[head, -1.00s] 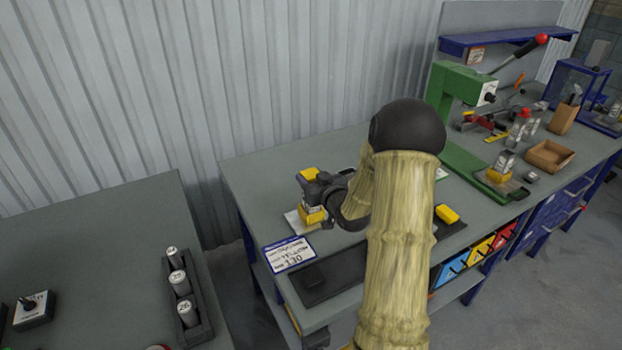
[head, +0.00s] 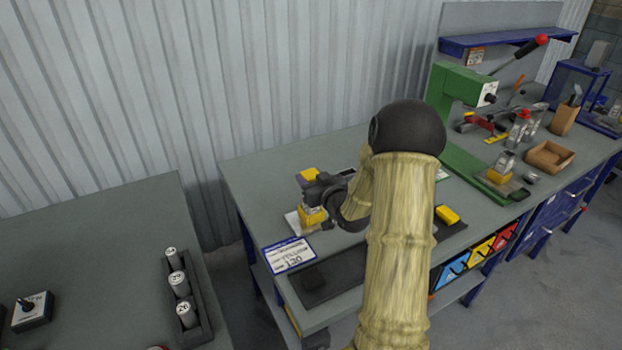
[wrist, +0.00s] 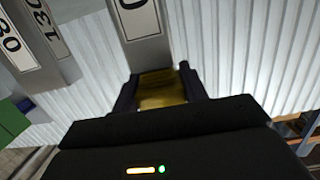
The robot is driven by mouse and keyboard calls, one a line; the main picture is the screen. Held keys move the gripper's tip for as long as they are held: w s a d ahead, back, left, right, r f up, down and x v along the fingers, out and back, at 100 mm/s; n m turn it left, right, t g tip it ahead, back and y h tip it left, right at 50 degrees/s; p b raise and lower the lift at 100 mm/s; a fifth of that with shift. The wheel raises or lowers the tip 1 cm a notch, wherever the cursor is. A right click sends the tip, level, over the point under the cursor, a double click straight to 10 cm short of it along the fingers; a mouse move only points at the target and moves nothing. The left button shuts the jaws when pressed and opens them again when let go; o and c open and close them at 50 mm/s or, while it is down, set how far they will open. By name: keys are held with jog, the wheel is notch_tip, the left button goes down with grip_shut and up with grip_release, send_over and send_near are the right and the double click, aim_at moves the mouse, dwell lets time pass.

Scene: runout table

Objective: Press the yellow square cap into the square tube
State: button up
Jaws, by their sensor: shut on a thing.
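My gripper (wrist: 158,93) is shut on the yellow square cap (wrist: 160,88) in the wrist view, one dark finger on each side of it. A grey square tube (wrist: 143,50) with a white label lies in line with the cap, just above it in the picture. Their edges meet in view, but I cannot tell whether they touch or whether the cap is partly inside. In the head view my dark gripper (head: 324,189) is over the left part of the bench, with yellow showing above and below it. My arm hides part of this area.
The bench (head: 260,165) also holds a card (head: 288,255), a yellow block (head: 447,214) on a dark mat, and a green press (head: 462,85). The corrugated wall (head: 250,70) stands behind.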

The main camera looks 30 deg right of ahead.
jog(key=shift+f+b, duration=0.55)
jog(key=shift+f, duration=0.05)
jog(key=o, duration=1.1)
jog(key=shift+c, duration=0.2)
jog(key=shift+s, duration=0.1)
jog(key=s+r+b, duration=0.2)
jog(key=s+b, duration=0.3)
jog(key=s, duration=1)
jog(key=shift+d+b, duration=0.25)
jog(key=shift+b, duration=0.1)
jog(key=s+b, duration=0.1)
jog(key=b, duration=0.1)
jog(key=s+b, duration=0.1)
jog(key=b, duration=0.2)
jog(key=shift+r, duration=0.3)
